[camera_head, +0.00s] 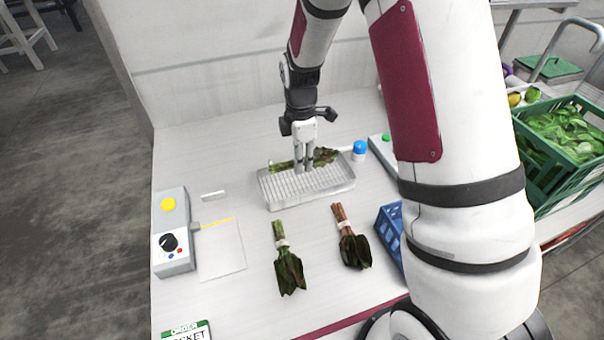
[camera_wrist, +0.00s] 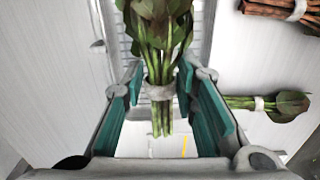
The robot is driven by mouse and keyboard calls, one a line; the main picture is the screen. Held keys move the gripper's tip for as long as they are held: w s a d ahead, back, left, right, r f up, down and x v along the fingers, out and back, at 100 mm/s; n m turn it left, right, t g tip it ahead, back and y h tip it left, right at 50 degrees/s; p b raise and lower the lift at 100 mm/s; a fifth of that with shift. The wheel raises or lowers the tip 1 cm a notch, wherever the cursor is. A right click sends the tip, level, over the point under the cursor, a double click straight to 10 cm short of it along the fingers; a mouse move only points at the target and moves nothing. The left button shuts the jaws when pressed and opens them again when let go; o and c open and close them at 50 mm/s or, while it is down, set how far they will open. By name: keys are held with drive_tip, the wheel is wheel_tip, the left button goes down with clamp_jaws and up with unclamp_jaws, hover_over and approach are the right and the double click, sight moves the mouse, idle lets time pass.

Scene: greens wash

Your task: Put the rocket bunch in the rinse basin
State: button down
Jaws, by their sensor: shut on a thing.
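My gripper (camera_head: 304,168) points down over the pale ribbed tray-like basin (camera_head: 312,188) at the table's middle. It is shut on a leafy green bunch (camera_head: 284,165) with pale green stems, which lies level near the basin's far side. The wrist view shows this bunch (camera_wrist: 158,60) between the teal finger pads, with a whitish tie round its stems and the ribbed surface beyond. I cannot tell whether the bunch touches the basin floor. The fingers hide part of it in the head view.
A green-stemmed bunch (camera_head: 288,265) and a red-stemmed bunch (camera_head: 350,240) lie in front of the basin. A blue crate (camera_head: 388,226) stands right of them, partly behind my arm. A control box (camera_head: 173,250) is at left. A blue-capped container (camera_head: 360,150) stands by the basin's far right corner.

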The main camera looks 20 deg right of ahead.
sight(301, 183)
drive_tip(key=shift+f, duration=2.95)
drive_tip(key=shift+f, duration=0.2)
drive_tip(key=c, duration=1.3)
unclamp_jaws()
drive_tip(key=shift+r, duration=0.15)
